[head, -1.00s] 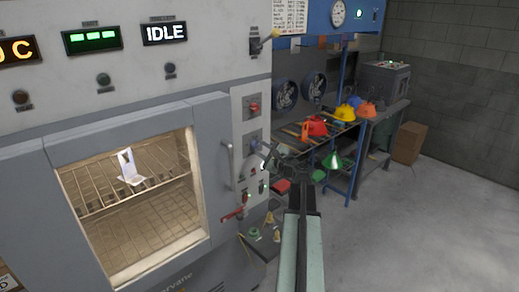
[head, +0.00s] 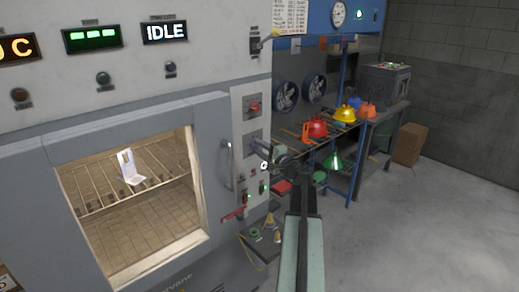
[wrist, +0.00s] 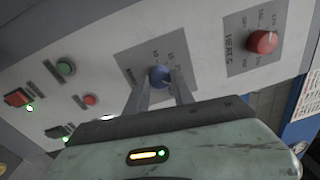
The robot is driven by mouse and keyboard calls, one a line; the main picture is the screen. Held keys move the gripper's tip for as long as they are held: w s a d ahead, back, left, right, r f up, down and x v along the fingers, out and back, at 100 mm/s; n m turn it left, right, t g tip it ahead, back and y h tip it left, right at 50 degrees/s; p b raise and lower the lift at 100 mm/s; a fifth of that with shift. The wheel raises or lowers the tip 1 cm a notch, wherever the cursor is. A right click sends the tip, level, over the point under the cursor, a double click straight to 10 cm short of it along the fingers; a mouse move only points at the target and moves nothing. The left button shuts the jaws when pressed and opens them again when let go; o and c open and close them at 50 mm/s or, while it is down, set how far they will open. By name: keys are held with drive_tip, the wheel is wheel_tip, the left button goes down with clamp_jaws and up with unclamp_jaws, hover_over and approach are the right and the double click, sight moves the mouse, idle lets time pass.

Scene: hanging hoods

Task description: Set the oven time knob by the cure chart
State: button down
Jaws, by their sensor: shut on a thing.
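In the wrist view my gripper (wrist: 160,87) is shut on a blue round knob (wrist: 159,75), one finger on each side of it. The knob sits on a dark label plate on the oven's light control panel; its scale marks are too small and blurred to read. A red knob (wrist: 262,41) with a pale pointer line is on another dark plate beside it. In the head view my arm reaches to the panel right of the oven door, and the red knob (head: 253,107) shows above it. The chart (head: 290,16) hangs at the top; its text is unreadable.
The oven display (head: 164,32) reads IDLE. The oven door (head: 212,150) is closed, with a white bracket (head: 129,167) on the rack behind its window. A red-handled switch (head: 234,213) is low on the panel. A bench with coloured hoods (head: 345,113) stands to the right; open floor lies beyond.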

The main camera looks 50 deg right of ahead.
idle(0.3)
drive_tip(key=c, duration=1.1)
unclamp_jaws()
drive_tip(key=s, duration=0.5)
drive_tip(key=s+a, duration=0.1)
drive_tip(key=s, duration=0.1)
drive_tip(key=shift+s+f, duration=0.2)
drive_tip(key=shift+s, duration=0.2)
